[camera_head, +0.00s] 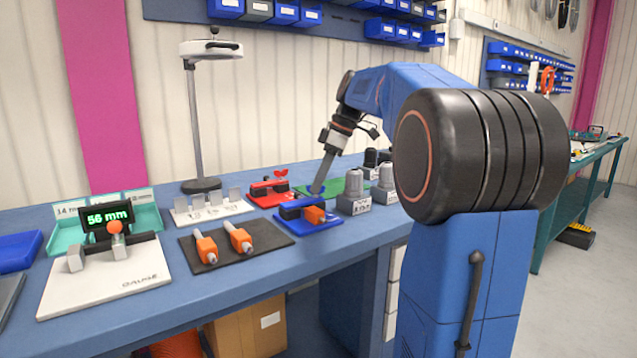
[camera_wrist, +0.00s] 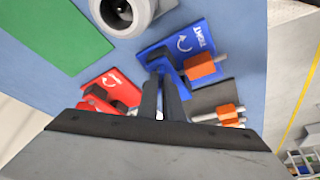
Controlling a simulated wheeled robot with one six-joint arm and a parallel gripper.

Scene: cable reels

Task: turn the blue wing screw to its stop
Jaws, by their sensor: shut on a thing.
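The blue fixture (camera_head: 296,223) lies on the bench with a dark blue clamp block and an orange block (camera_head: 315,214) on it. It also shows in the wrist view (camera_wrist: 205,38), with a white curved arrow and lettering on its plate. My gripper (camera_head: 317,188) points down at the back of this fixture. In the wrist view its two dark fingers (camera_wrist: 162,85) are close together at the blue clamp block. They are shut on the blue wing screw, which they mostly hide. I cannot tell the screw's angle or whether it is at its stop.
A red fixture (camera_head: 265,196) with a red wing screw (camera_head: 280,175) stands close behind and left. Grey cylindrical parts (camera_head: 354,205) stand right. A dark mat (camera_head: 262,250) with orange-handled parts lies in front left. A gauge (camera_head: 105,275) reads 56 mm. A green mat (camera_head: 345,187) lies behind.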

